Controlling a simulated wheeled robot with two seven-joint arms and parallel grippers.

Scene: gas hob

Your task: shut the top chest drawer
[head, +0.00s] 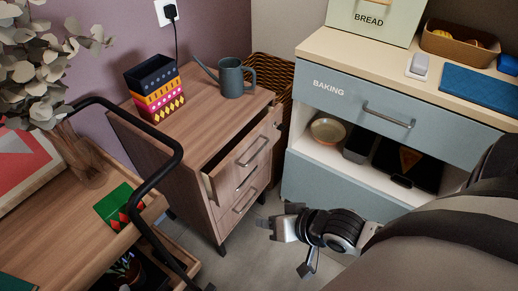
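The wooden chest (165,165) stands left of centre in the head view. Its top drawer (236,163) is pulled partway out, with a dark gap showing behind its front. The top drawer has a metal bar handle (252,151). The drawers below it look closed. My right gripper (283,247) is at the lower middle, in front of the chest and to the right of it. Its fingers are spread apart, with nothing between them, and it is clear of the drawer. My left gripper is not in view.
A watering can (231,80) and a patterned box (156,90) stand on the chest top. A blue-grey cabinet (345,105) with an open shelf stands to the right. A wooden cart with a black rail (165,170) is at the left. Grey floor shows between.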

